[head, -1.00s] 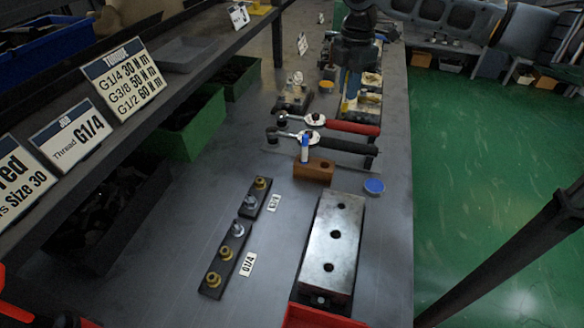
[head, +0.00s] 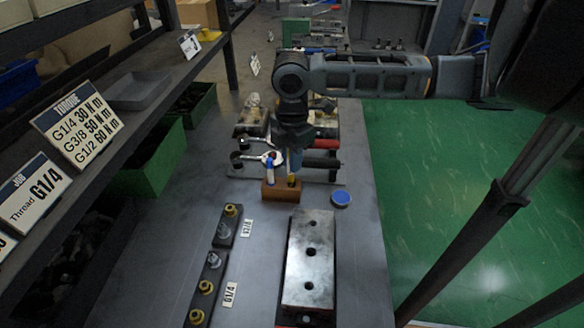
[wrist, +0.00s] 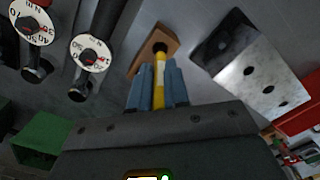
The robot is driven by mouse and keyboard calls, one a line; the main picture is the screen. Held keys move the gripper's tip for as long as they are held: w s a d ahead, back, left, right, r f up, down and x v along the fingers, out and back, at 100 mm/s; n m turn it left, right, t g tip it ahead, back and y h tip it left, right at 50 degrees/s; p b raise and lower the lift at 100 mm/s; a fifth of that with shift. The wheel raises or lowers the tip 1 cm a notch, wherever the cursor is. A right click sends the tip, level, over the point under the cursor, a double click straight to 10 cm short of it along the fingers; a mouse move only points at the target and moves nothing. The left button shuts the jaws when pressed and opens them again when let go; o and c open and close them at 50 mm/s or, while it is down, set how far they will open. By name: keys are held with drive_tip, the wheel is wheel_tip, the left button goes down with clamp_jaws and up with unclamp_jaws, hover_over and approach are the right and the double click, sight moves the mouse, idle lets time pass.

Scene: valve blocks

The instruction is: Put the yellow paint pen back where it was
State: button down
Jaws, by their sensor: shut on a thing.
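My gripper (head: 293,160) is shut on the yellow paint pen (head: 291,181), which points down from between the blue fingers. In the wrist view the pen (wrist: 160,72) runs from the fingers (wrist: 158,88) towards a dark hole in the brown block (wrist: 142,58). In the head view the pen's lower end is at the right part of the brown block (head: 282,194). I cannot tell whether the tip is inside the hole or just above it. A blue and white pen (head: 269,172) stands upright at the block's left part.
Two torque wrenches with round dials (wrist: 91,52) lie close behind the block. A blue round lid (head: 341,197) is to its right. A steel plate with holes (head: 310,262) and a fitting strip (head: 226,226) are nearer me. Bare bench lies left of the block.

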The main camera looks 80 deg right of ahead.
drive_tip(key=shift+f+p, duration=0.3)
drive_tip(key=shift+f, duration=1.55)
drive_tip(key=shift+f, duration=0.2)
drive_tip(key=c, duration=1.1)
unclamp_jaws()
